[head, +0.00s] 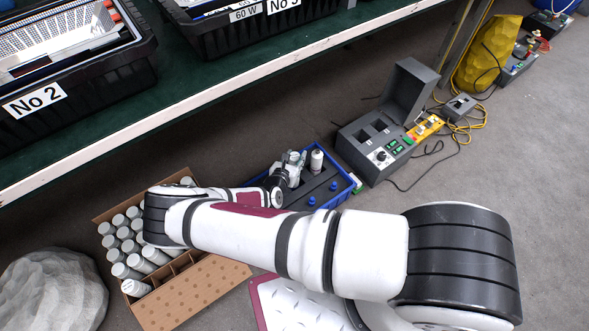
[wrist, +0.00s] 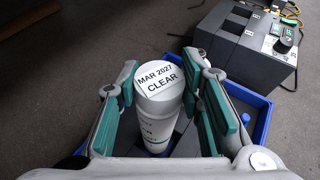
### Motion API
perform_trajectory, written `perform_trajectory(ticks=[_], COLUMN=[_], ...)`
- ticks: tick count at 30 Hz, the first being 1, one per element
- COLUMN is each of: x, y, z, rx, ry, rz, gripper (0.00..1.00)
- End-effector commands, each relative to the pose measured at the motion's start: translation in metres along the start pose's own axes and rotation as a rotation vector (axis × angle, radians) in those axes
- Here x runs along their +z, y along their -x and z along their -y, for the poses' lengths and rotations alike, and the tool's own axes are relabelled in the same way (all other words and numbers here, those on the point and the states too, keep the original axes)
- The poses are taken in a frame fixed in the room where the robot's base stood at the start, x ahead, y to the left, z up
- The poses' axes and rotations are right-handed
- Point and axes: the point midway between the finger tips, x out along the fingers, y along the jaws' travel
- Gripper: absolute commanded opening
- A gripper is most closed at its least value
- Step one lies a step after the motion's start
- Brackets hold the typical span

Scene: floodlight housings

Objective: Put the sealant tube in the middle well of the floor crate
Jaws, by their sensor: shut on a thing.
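A white sealant tube (wrist: 158,95) stands about upright between my gripper's fingers (wrist: 165,90). Its end is labelled "MAR 2027 CLEAR". My gripper, also in the head view (head: 290,167), is shut on it over the blue floor crate (head: 349,188). The crate has a dark insert and blue knobs; its wall also shows in the wrist view (wrist: 262,118).
A grey control box (head: 375,145) with an open lid stands close behind the crate, with cables on the floor. A cardboard box (head: 205,285) of several white tubes lies to the left. A green shelf (head: 190,85) with black bins overhangs the back. A grey rock (head: 52,290) lies front left.

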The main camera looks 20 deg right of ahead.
Motion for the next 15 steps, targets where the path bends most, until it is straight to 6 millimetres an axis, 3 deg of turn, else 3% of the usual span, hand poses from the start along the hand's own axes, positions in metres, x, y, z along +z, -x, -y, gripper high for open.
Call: perform_trajectory(ticks=[10, 15], x=[-0.04, -0.044], y=[-0.017, -0.019], z=[-0.001, -0.001], rx=[0.003, 0.002], ry=[0.0, -0.001], rz=[0.002, 0.002], gripper=[0.0, 0.0])
